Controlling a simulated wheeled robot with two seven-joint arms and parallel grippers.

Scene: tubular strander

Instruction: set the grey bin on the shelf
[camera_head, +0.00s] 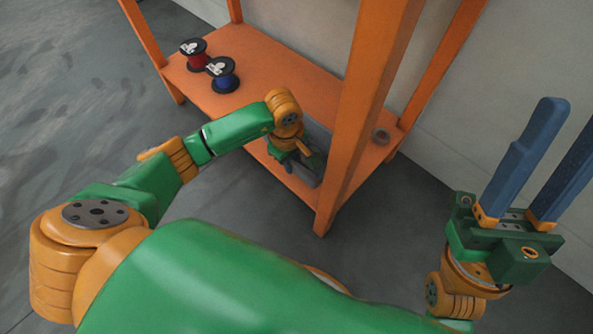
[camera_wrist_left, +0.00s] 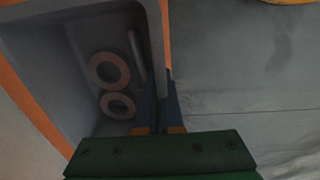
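The grey bin (camera_head: 317,166) is at the orange shelf (camera_head: 267,72), partly hidden behind my left gripper and a shelf post. In the left wrist view the bin (camera_wrist_left: 60,58) fills the left side. Two rings (camera_wrist_left: 110,70) and a thin rod (camera_wrist_left: 137,55) lie inside it. My left gripper (camera_head: 297,160) is at the bin's near side. In the left wrist view its blue fingers (camera_wrist_left: 161,100) sit on either side of the bin's wall, closed on it. I cannot tell whether the bin's base rests on the shelf board. My right gripper (camera_head: 535,160) is open and empty, away from the shelf.
A red spool (camera_head: 195,54) and a blue spool (camera_head: 222,75) stand on the shelf's left part. An orange post (camera_head: 362,105) rises close beside the bin. The grey floor around is clear.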

